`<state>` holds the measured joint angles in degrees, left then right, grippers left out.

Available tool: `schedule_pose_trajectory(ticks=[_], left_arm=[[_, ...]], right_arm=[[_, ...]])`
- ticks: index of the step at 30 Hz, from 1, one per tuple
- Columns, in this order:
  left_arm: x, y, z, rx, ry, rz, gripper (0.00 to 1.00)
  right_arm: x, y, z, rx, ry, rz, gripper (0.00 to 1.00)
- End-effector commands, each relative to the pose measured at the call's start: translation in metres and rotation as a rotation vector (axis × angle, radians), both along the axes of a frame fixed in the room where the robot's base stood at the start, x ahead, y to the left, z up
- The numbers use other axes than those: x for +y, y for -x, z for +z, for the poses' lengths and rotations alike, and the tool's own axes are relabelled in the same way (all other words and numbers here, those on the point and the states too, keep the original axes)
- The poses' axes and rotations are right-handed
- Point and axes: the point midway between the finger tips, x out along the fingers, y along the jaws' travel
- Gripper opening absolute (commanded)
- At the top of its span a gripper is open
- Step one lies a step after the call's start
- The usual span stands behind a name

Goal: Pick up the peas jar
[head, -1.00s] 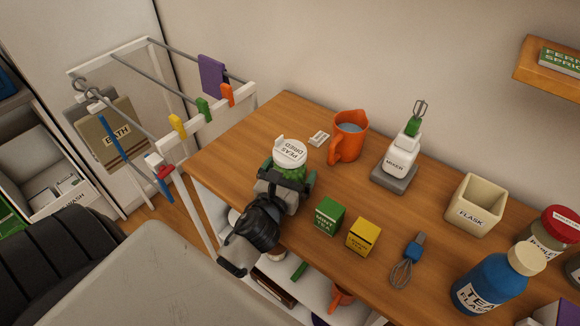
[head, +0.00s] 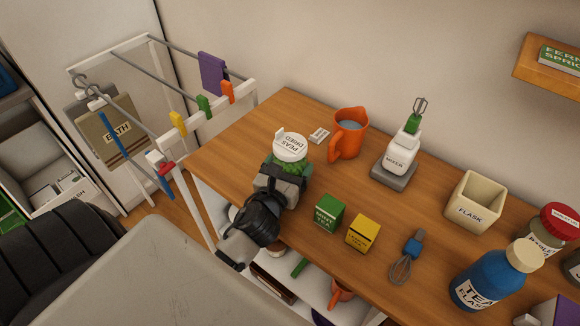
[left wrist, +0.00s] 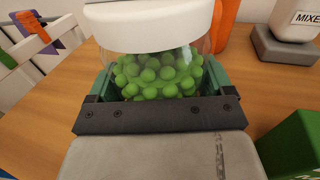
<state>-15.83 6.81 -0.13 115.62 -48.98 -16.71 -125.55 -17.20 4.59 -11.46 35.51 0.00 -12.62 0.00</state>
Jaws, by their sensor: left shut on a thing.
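The peas jar (head: 291,148) has a white lid labelled "DRIED PEAS" and green peas in clear glass. It is at the left part of the wooden table, upright. My left gripper (head: 287,178) is around it from the front, shut on its sides. In the left wrist view the jar (left wrist: 155,75) fills the space between the green finger pads of the gripper (left wrist: 155,92). Whether the jar's base touches the table is hidden by the gripper. My right gripper is not in view.
A green tea box (head: 328,211) and a yellow box (head: 363,232) stand right of the gripper. An orange jug (head: 348,135) and a mixer (head: 400,155) are behind. A drying rack (head: 160,140) stands left. Bare table (head: 235,135) lies left of the jar.

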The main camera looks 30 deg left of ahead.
Motion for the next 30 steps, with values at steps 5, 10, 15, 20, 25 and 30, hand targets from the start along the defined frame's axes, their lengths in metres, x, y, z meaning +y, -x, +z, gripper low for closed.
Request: schedule_pose_trajectory(ticks=[5,10,15,20,25,30], left_arm=[[0.0,-0.001,0.021,-0.006,-0.004,-0.003,0.44],[-0.006,0.004,0.035,-0.004,-0.001,-0.003,0.44],[-0.023,0.016,0.047,-0.004,0.0,-0.003,0.44],[-0.045,0.032,0.064,-0.005,0.002,-0.004,0.44],[-0.071,0.05,0.082,-0.004,0.002,-0.003,0.44],[-0.087,0.062,0.094,-0.003,0.001,-0.001,0.44]], right_arm=[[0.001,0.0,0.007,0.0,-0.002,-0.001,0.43],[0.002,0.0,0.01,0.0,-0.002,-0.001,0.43],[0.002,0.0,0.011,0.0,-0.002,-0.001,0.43],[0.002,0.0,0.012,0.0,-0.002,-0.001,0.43],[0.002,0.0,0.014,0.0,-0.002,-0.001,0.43],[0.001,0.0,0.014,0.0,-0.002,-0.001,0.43]])
